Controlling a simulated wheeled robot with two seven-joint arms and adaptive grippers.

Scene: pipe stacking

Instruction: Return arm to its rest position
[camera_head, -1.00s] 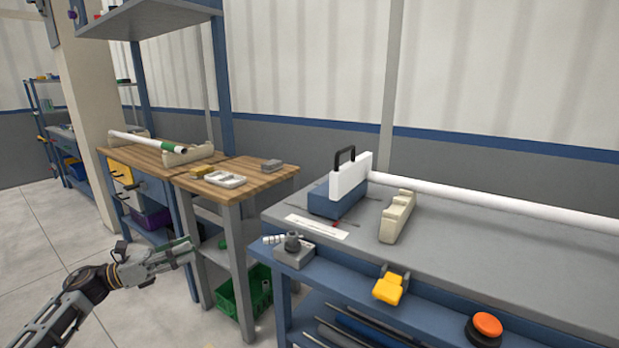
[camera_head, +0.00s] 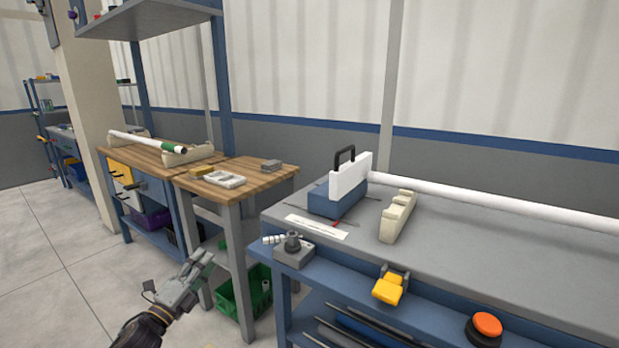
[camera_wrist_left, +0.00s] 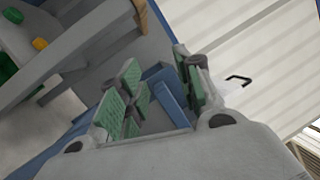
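My left gripper (camera_head: 204,264) is low in the head view, in front of the wooden side table and above the floor, touching nothing I can see. In the left wrist view its green-padded fingers (camera_wrist_left: 160,82) stand apart with nothing held between them. My left arm comes up from the bottom edge and is mostly out of frame. My right gripper and arm are not in view.
The grey workbench (camera_head: 480,230) on the right holds a white pipe (camera_head: 500,202), a cradle block (camera_head: 398,216) and a blue toolbox (camera_head: 336,199). A wooden side table (camera_head: 262,180) and a green crate (camera_head: 236,300) are near the gripper. Open floor (camera_head: 60,260) lies left.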

